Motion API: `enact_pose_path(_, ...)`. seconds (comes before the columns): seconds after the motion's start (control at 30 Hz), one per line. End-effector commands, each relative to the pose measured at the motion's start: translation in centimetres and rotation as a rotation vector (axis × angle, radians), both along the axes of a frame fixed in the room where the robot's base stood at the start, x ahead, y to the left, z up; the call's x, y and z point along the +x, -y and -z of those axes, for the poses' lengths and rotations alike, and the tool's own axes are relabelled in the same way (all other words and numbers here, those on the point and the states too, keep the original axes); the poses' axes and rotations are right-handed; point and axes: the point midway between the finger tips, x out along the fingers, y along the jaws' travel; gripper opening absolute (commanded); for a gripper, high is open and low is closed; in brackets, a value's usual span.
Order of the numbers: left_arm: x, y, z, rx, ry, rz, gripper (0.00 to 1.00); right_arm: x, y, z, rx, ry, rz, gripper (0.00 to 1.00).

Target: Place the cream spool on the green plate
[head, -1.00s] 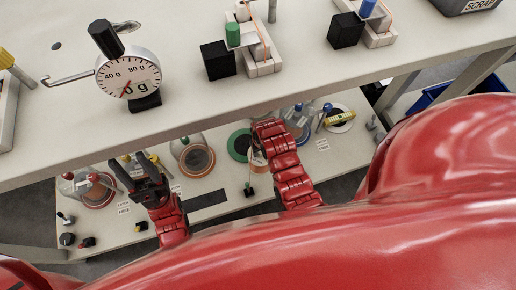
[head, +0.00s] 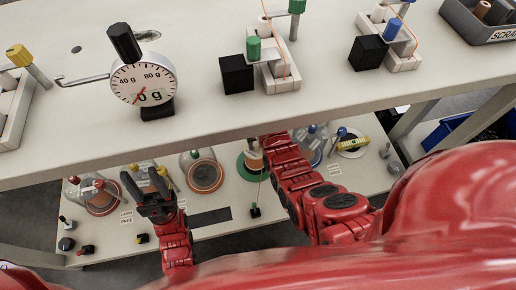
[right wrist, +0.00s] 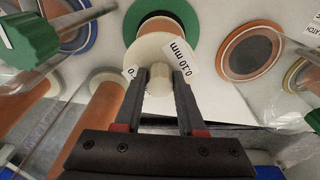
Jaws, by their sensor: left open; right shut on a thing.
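The cream spool (right wrist: 160,79) has pale flanges, a copper winding and a 0.10 mm tag. In the right wrist view my right gripper (right wrist: 159,90) is shut on its near end. The green plate (right wrist: 189,14) shows as a ring around the spool's far flange. In the head view the spool (head: 254,160) appears over the green plate (head: 241,168), partly hidden by my right arm. I cannot tell whether it touches the plate. My left gripper (head: 146,181) is open and empty, left of the plate.
The upper bench (head: 200,110) overhangs the lower shelf (head: 225,190). It carries a dial gauge (head: 143,82) and clamp fixtures. On the shelf, an orange-ringed plate under a glass dome (head: 205,176) stands left of the green plate. A blue-ringed plate and a yellow-marked one lie to the right.

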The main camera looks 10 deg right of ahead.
Motion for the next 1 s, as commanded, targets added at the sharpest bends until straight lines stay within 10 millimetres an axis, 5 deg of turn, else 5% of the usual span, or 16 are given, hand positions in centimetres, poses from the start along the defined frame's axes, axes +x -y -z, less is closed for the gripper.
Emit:
enact_pose_path(0.13, 0.0, 0.0, 0.1, 0.000, 0.000, 0.000, 0.50, 0.6, -0.1, -0.1, 0.000, 0.005, 0.000, 0.00)
enact_pose_path(0.43, 0.0, 0.0, 1.3, 0.000, 0.000, 0.000, 0.50, 0.4, -0.1, 3.3, 0.000, -0.001, -0.001, 0.00)
enact_pose_path(0.8, 0.0, 0.0, 1.3, 0.000, 0.000, 0.000, 0.50, 0.5, -0.1, 3.5, 0.000, 0.003, 0.000, 0.00)
enact_pose_path(0.83, 0.0, 0.0, 1.4, 0.000, 0.000, 0.000, 0.50, 0.4, -0.1, 3.6, 0.000, 0.002, 0.000, 0.41)
enact_pose_path(1.0, 0.0, 0.0, 1.3, 0.000, 0.000, 0.000, 0.50, 0.4, -0.1, 3.6, 0.000, 0.001, 0.000, 0.69)
